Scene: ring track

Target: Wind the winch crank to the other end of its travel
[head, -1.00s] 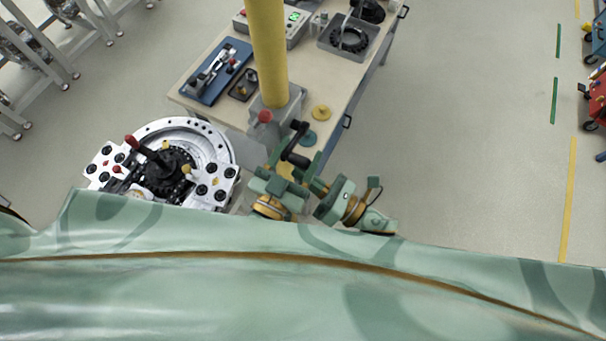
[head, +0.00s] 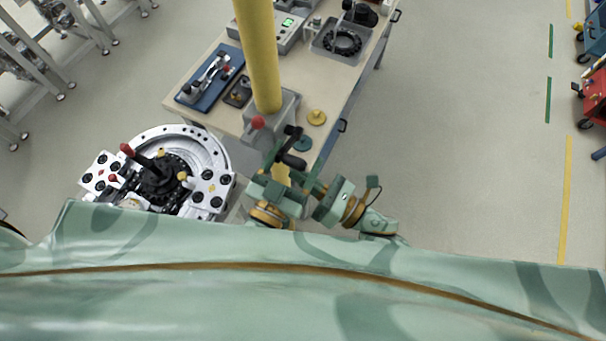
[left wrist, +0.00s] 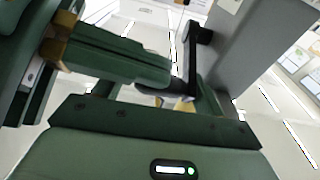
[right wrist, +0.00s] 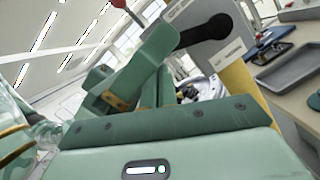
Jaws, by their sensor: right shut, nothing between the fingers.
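Contact is unclear. My right gripper (head: 312,180) is shut and empty, just right of the handle. The two grippers are very close together and partly hide the handle.
A red knob (head: 258,122) sits on the winch. The yellow column (head: 258,55) rises above it. Left of the winch stands a round white ring fixture (head: 205,150) with black parts. A blue tray (head: 192,101) and a grey tray (head: 360,50) lie on the bench.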

